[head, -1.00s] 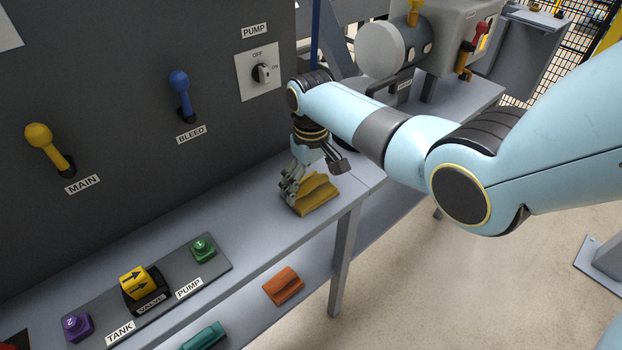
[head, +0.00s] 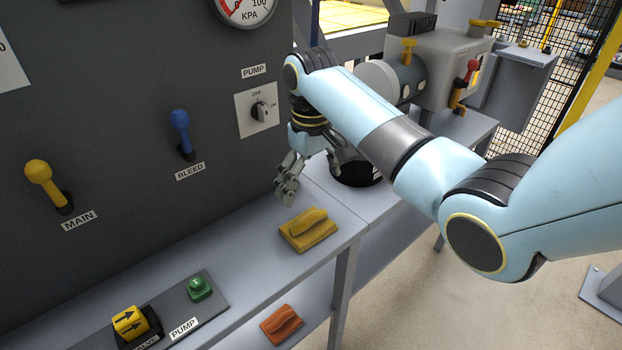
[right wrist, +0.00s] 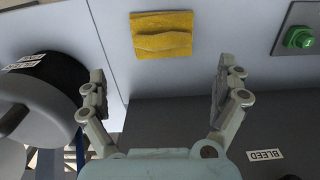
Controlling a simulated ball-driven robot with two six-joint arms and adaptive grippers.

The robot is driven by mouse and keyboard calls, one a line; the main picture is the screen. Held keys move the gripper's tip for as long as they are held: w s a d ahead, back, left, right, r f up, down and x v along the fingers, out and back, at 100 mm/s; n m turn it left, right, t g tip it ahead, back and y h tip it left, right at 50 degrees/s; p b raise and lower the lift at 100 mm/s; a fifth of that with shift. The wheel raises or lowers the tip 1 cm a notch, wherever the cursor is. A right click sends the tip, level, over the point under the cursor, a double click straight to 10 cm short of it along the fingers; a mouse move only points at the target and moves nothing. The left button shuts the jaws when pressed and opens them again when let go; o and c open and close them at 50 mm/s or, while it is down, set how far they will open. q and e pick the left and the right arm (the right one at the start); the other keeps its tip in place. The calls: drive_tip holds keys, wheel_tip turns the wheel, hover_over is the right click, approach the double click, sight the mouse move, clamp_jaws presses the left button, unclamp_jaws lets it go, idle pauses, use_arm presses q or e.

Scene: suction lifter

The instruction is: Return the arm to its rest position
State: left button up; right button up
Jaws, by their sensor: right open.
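My right gripper (head: 318,182) hangs from my light blue right arm above the back of the grey bench (head: 245,262), close to the dark panel. In the right wrist view its two fingers (right wrist: 160,95) are spread wide with nothing between them. A yellow block with a raised ridge (head: 308,230) lies on the bench in front of and below the gripper, apart from it. The block also shows in the right wrist view (right wrist: 162,38), beyond the fingertips. My left gripper is in neither view.
The dark panel (head: 120,90) carries a yellow MAIN lever (head: 45,182), a blue BLEED lever (head: 182,132) and a PUMP switch (head: 260,112). A black round item (head: 355,175) stands behind the gripper. A green button (head: 199,287) and an orange block (head: 282,324) are nearer.

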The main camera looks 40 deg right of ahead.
idle(0.3)
drive_tip(key=s+f+b, duration=1.3)
drive_tip(key=s+f, duration=3.3)
drive_tip(key=f, duration=0.4)
drive_tip(key=shift+s+f+t+h, duration=0.2)
drive_tip(key=shift+f+t+h, duration=0.1)
drive_tip(key=shift+t+h, duration=0.1)
